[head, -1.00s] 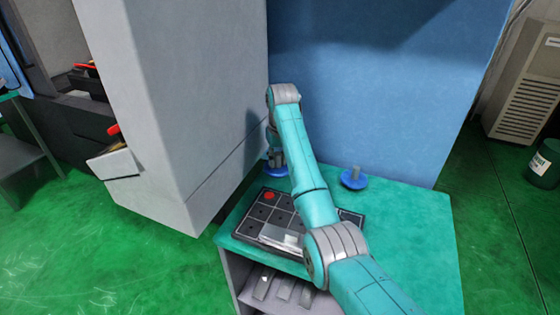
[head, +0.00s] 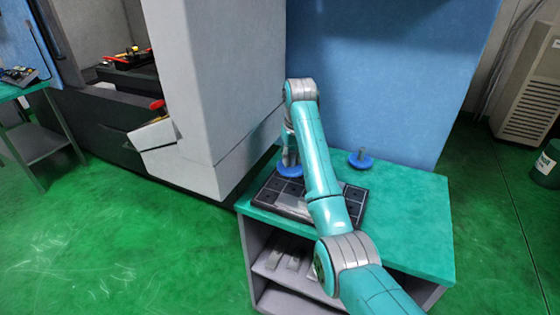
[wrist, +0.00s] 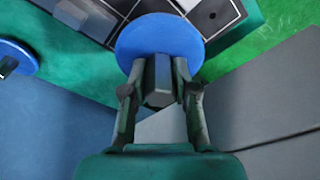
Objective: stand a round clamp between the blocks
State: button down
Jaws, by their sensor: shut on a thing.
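My gripper (head: 290,156) is shut on the grey post of a round clamp with a blue disc base (head: 290,171). The wrist view shows the fingers (wrist: 160,92) either side of the post, with the blue disc (wrist: 160,36) beyond them. The disc covers the back-left corner of a dark gridded tray (head: 352,205); I cannot tell how high above it. A second round clamp (head: 360,161) stands on the table behind the tray; its disc also shows in the wrist view (wrist: 18,57). Pale metal blocks (wrist: 88,14) on the tray are mostly hidden by my arm in the head view.
The teal table (head: 405,215) is clear to the right of the tray. A grey machine (head: 215,90) stands close on the left and a blue panel (head: 390,80) behind. A shelf (head: 290,275) below holds grey pieces. A bin (head: 548,165) stands far right.

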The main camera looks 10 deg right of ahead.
jog(key=shift+s+d+r, duration=0.15)
jog(key=shift+d, duration=0.1)
jog(key=shift+d+f, duration=0.1)
jog(key=shift+f, duration=3.65)
jog(key=c, duration=0.8)
grip_release()
jog(key=shift+f, duration=0.1)
